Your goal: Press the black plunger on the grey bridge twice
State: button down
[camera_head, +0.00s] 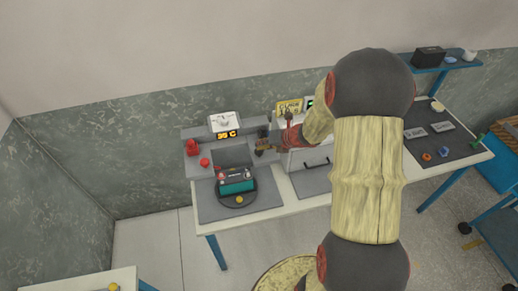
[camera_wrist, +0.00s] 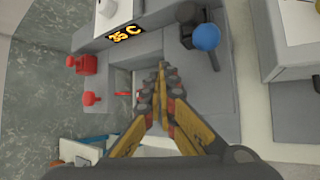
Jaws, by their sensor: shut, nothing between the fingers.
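The grey bridge (camera_wrist: 151,45) carries an orange "35 C" display (camera_wrist: 125,34); it also shows in the head view (camera_head: 195,134). A dark round knob (camera_wrist: 186,12), which looks like the black plunger, stands at the top of the wrist view, beside a blue ball on a black lever (camera_wrist: 206,37). My gripper (camera_wrist: 163,68) is shut and empty, its tips over the grey surface, below and left of the knob in that view. In the head view my gripper (camera_head: 260,150) is just in front of the bridge's right end. I cannot tell its height there.
Red fittings (camera_head: 192,147) stand at the bridge's left. In front, a teal battery (camera_head: 236,184) rests on a dark round plate (camera_head: 220,202). A dark mat (camera_head: 450,144) with small parts lies farther right.

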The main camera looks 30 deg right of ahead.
jog(key=shift+r+p, duration=0.35)
jog(key=shift+r, duration=0.25)
jog(key=shift+r, duration=0.1)
notch_tip(320, 180, up, 5)
jog(key=p, duration=0.4)
jog(key=shift+p, duration=0.35)
dwell(1.5)
notch_tip(320, 180, up, 4)
jog(key=p, duration=0.8)
jog(key=shift+f, duration=0.35)
